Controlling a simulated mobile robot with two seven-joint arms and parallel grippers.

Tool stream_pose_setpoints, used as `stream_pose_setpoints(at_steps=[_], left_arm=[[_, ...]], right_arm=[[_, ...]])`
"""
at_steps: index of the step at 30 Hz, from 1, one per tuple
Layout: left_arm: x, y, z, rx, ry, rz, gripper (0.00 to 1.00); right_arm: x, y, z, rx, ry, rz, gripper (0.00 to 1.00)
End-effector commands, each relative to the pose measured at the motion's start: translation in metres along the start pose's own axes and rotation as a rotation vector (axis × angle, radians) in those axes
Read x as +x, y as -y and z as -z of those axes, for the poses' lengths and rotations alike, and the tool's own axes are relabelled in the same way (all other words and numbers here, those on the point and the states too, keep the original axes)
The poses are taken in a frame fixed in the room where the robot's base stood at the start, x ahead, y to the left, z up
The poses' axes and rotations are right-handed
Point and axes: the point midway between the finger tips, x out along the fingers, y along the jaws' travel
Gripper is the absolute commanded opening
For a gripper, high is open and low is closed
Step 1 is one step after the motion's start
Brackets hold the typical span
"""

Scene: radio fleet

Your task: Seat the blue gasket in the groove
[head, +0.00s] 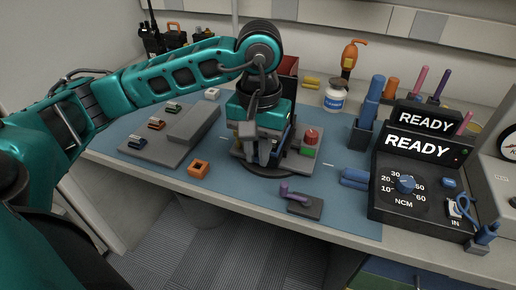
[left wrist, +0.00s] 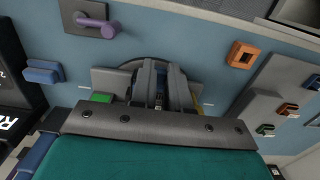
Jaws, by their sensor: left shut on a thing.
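My left gripper (head: 264,158) points down over a grey fixture plate (head: 305,163) at the middle of the bench. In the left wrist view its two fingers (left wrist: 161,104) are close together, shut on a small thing. That thing is mostly hidden between them; a little dark blue shows there. I cannot make out for certain whether it is the blue gasket. The groove is hidden behind the gripper, so I cannot tell whether the held thing touches it. An orange square ring (head: 198,169) lies on the blue mat to the left. My right gripper is not in view.
A green block with a red knob (head: 311,136) stands beside the gripper. A grey board with small coloured pieces (head: 160,153) lies left. A purple-handled tool (head: 299,202) lies in front. A black torque tester (head: 417,190) stands right. The front mat is mostly clear.

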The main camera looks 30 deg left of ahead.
Motion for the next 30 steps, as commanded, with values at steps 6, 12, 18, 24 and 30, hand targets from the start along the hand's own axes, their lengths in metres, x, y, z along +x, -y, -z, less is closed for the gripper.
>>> stream_pose_setpoints(at_steps=[6,12,18,24,30], left_arm=[[0.003,0.0001,0.0001,0.0,0.0,0.0,0.0],[0.005,0.0001,0.0002,0.0,0.0,0.0,0.0],[0.0059,0.0001,0.0002,0.0,0.0,0.0,0.2],[0.0059,0.0001,0.0002,0.0,0.0,0.0,0.39],[0.006,0.0001,0.0001,0.0,0.0,0.0,0.46]], right_arm=[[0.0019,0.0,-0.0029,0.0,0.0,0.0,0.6],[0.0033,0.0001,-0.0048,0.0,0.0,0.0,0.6],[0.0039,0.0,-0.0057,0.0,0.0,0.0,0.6],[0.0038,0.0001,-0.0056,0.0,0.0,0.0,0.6],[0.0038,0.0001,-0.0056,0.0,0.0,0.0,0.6]])
